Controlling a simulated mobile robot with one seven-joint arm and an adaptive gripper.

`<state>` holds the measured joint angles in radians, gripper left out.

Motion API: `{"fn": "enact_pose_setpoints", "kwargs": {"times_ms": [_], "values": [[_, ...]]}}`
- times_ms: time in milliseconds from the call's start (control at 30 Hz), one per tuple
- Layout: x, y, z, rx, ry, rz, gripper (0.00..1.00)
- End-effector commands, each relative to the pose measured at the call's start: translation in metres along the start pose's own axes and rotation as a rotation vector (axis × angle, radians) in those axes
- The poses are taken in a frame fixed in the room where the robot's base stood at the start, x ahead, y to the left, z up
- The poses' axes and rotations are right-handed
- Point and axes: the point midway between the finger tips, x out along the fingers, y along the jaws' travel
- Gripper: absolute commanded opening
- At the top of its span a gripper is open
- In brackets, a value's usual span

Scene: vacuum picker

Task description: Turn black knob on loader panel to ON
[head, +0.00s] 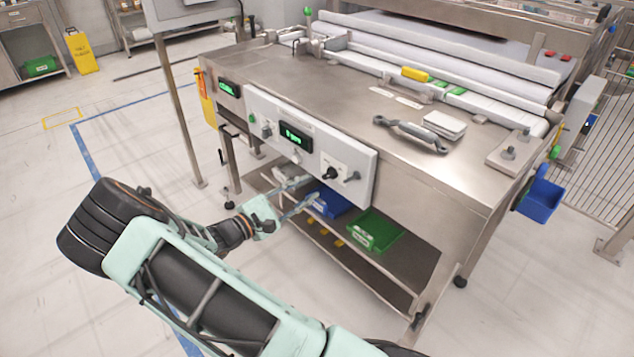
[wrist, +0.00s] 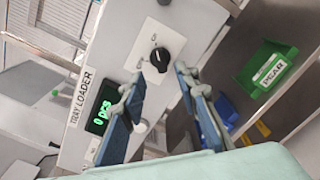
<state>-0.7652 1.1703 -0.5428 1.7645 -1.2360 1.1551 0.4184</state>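The loader panel (head: 356,160) is a pale grey box on the front of the steel machine. Its black knob (head: 330,173) sits on a white plate, right of the green-lit display (head: 296,136). In the wrist view the black knob (wrist: 160,60) is round with a light mark; its setting is too small to read. The "TRAY LOADER" label (wrist: 82,98) and the display reading "0 pcs" (wrist: 102,117) are beside it. My gripper (head: 306,190) is open and empty, below and in front of the panel. In the wrist view my gripper (wrist: 160,74) has its fingertips either side of the knob's line, apparently short of it.
A green bin (head: 374,230) and a blue bin (head: 330,202) stand on the lower shelf (head: 400,268) under the panel. A grey handle tool (head: 410,133) lies on the steel top.

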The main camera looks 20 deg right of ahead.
Motion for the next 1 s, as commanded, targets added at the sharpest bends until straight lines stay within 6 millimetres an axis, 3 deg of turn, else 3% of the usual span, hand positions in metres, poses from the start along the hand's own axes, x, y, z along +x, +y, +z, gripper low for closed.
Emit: {"fn": "enact_pose_setpoints", "kwargs": {"times_ms": [100,333,867,1000], "values": [[-0.026,0.000,-0.001,0.000,0.003,0.001,0.29],[-0.053,0.000,0.000,0.000,0.001,0.001,0.29],[-0.057,0.000,0.000,0.000,0.000,-0.001,0.29],[-0.049,0.011,0.006,0.037,0.008,-0.023,0.29]]}}
